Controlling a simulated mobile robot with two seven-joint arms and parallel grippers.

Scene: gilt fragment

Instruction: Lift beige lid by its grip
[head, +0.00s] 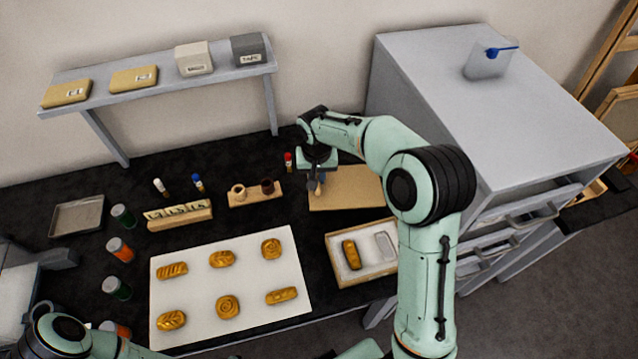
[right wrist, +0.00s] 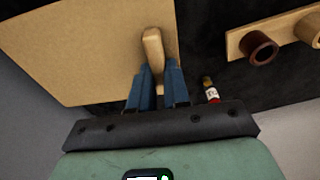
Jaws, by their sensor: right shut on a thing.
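The beige lid (head: 350,190) is a flat panel behind the open box, and it fills the upper left of the right wrist view (right wrist: 75,50). Its grip (right wrist: 152,45) is a light wooden bar that stands out from the lid. My right gripper (head: 318,181) is shut on the grip; its blue fingers (right wrist: 157,72) lie on either side of the grip's near end. I cannot tell whether the lid touches the table. My left arm shows at the bottom left of the head view, but its gripper is not in view.
An open box (head: 338,272) with a gold bar and a silver bar stands in front of the lid. A white sheet (head: 195,285) holds several gilt pieces. A wooden holder (head: 248,199) and a red-capped vial (head: 288,162) are close left. A grey cabinet (head: 470,100) stands right.

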